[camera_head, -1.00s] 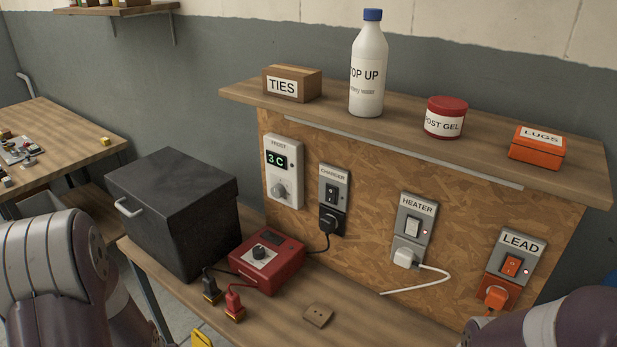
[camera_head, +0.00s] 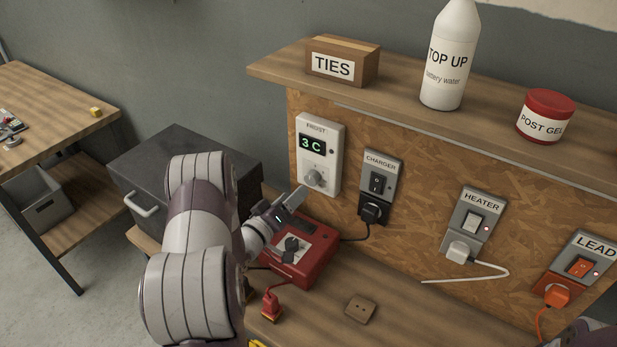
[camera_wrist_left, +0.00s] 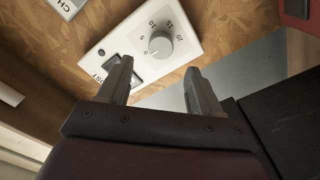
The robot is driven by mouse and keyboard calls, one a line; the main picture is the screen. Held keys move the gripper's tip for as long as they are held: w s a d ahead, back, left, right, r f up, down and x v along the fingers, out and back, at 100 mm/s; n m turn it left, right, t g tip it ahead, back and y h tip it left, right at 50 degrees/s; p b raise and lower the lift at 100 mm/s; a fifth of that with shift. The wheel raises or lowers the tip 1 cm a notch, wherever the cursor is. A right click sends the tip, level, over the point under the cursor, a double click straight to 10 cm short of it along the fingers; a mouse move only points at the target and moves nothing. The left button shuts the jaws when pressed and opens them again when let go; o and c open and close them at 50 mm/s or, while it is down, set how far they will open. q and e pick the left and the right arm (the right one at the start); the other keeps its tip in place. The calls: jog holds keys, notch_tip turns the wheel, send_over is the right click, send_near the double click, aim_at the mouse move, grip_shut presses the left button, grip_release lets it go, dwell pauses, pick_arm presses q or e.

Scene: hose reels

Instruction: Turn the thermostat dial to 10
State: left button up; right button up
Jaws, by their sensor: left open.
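The thermostat (camera_head: 319,155) is a white upright box on the chipboard panel, labelled FROST, with a green display reading 3 C. Its round grey dial (camera_head: 315,178) sits low on the box. In the left wrist view the dial (camera_wrist_left: 160,44) shows with a printed scale of 0, 5, 10, 15 and 20 around it; its pointer setting is too small to tell. My left gripper (camera_head: 293,217) is open and empty, below and in front of the thermostat, apart from the dial. In the wrist view its fingers (camera_wrist_left: 160,85) point toward the dial.
A red charger box (camera_head: 310,255) stands on the bench close under my left gripper. A dark box (camera_head: 150,160) stands to the left. Charger (camera_head: 381,180), heater (camera_head: 474,215) and lead (camera_head: 580,265) switches run along the panel. A shelf (camera_head: 400,105) overhangs it.

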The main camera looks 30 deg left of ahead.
aim_at(309, 180)
pick_arm(q)
jog(key=w+p, duration=0.1)
jog(key=w, duration=0.4)
jog(key=shift+w+r, duration=0.1)
jog(key=shift+w, duration=0.15)
jog(key=shift+w+d+p, duration=0.3)
jog(key=shift+w, duration=0.15)
jog(key=shift+w+a, duration=0.2)
jog(key=shift+w, duration=0.05)
jog(key=shift+d, duration=0.1)
jog(key=c, duration=1)
